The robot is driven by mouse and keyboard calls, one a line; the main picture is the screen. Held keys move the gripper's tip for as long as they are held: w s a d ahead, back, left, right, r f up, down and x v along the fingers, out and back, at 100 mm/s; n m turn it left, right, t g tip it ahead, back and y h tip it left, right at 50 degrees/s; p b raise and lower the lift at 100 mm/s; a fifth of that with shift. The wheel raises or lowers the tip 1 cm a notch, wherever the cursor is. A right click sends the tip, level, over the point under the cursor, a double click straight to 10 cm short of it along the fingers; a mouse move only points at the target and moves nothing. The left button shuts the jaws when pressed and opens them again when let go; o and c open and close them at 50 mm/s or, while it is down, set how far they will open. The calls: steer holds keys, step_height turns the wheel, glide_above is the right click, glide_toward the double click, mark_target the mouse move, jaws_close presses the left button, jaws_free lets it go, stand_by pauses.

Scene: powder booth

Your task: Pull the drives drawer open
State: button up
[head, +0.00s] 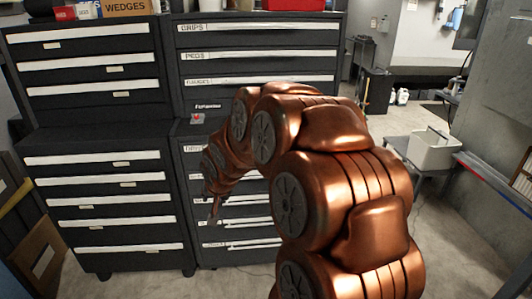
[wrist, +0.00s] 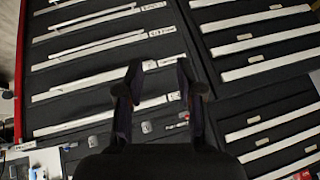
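The drives drawer (head: 191,149) looks like the top drawer of the lower right cabinet in the head view. Only the left end of its pale handle strip and part of its label show; my arm hides the rest. It appears shut. My gripper (head: 214,212) hangs in front of that cabinet's left part, mostly behind my arm. In the wrist view my gripper (wrist: 158,72) has two dark fingers spread apart, with nothing held between them. Labelled pale drawer strips lie beyond and between the fingers. Whether a finger touches the cabinet cannot be told.
The left cabinet (head: 100,177) stands beside it with several shut drawers. The upper right cabinet (head: 260,67) carries labelled drawers. A small red item (head: 197,118) is on the ledge between. A white bin (head: 433,150) stands at right. Some floor is clear at right.

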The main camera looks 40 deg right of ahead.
steer(key=w+d+f+m+t+h+b, duration=0.1)
steer(key=w+d+m+t, duration=0.2)
steer(key=w+d, duration=0.45)
steer(key=w+d+f+m+t+b, duration=0.1)
steer(key=w+d+f+m+t, duration=0.3)
steer(key=d, duration=0.6)
steer(key=s+d+f+m+t+h+b, duration=0.1)
steer(key=s+d+m+t, duration=0.15)
steer(key=d, duration=0.55)
steer(key=s+d+f+m+t+h+b, duration=0.1)
steer(key=d+m+t+b, duration=0.15)
steer(key=d, duration=0.55)
steer(key=shift+r+p+x, duration=0.15)
steer(key=shift+p+x, duration=0.25)
steer(key=shift+x, duration=0.9)
steer(key=shift+r+p+x, duration=0.2)
steer(key=shift+p+x, duration=0.2)
steer(key=shift+x, duration=0.85)
steer(key=shift+r+p+x, duration=0.15)
steer(key=shift+p+x, duration=0.25)
steer(key=shift+x, duration=0.9)
steer(key=shift+a, duration=0.1)
jaws_close()
